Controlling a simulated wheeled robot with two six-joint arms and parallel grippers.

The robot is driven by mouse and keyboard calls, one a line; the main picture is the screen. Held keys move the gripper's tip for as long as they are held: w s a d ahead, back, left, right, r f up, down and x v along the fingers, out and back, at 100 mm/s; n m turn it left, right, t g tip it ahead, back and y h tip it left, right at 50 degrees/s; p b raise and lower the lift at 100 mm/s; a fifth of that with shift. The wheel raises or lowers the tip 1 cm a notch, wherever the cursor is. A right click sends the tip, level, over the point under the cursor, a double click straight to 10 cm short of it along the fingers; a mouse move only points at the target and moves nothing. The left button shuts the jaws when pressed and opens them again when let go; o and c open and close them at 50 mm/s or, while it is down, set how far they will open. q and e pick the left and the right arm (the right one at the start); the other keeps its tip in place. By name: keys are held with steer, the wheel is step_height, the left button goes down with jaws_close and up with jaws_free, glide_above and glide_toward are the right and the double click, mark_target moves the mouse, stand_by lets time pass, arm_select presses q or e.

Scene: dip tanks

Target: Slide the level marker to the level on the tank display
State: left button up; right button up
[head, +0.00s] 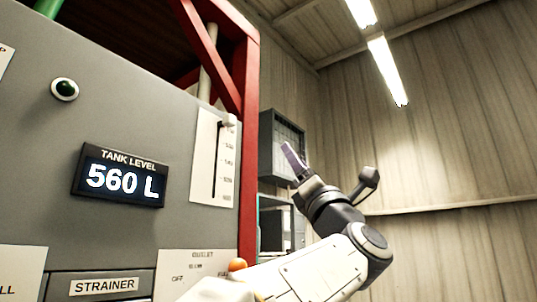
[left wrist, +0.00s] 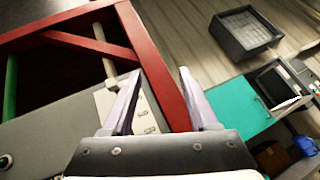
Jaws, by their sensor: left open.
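The tank display (head: 120,178) on the grey panel reads "TANK LEVEL 560 L". To its right, a white scale plate (head: 226,170) has a dark vertical slot and small printed marks too small to read. The level marker (head: 228,123), a small pale knob, is at the slot's top end. My left gripper (head: 292,155) is open and empty, to the right of the plate and apart from it. In the left wrist view the gripper's lilac fingers (left wrist: 156,80) are spread, and the left one partly covers the scale plate (left wrist: 148,122). My right gripper is not in view.
A red frame post (head: 249,130) stands just right of the panel. Below the plate are an outlet label (head: 200,268) and an orange knob (head: 238,265). A dark wall box (head: 283,140) is behind my gripper. The space to the right is open.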

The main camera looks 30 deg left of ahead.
mark_target(233, 118)
arm_select(q)
steer(key=s+a+r+n+g+y+p, duration=0.1)
steer(key=s+a+r+n+g+p, duration=0.1)
steer(key=a+r+n+g, duration=0.1)
steer(key=s+a+r+n+g+y+p, duration=0.1)
steer(key=s+a+r+n+g+p, duration=0.1)
steer(key=a+r+n+g+p, duration=0.1)
steer(key=s+a+r+n+g+y+p, duration=0.2)
steer(key=a+r+n+g+p, duration=0.1)
steer(key=g, duration=0.5)
steer(key=shift+s+a+r+n, duration=0.15)
steer(key=shift+a+r+n, duration=0.15)
steer(key=shift+a+n, duration=0.5)
steer(key=shift+s+a+r+n, duration=0.2)
steer(key=shift+a+n, duration=0.25)
steer(key=shift+n, duration=0.65)
steer(key=shift+p+x, duration=0.65)
steer(key=shift+x, duration=0.2)
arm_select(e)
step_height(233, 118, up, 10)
arm_select(q)
steer(key=shift+w+a+f, duration=0.1)
steer(key=shift+f, duration=0.05)
jaws_close()
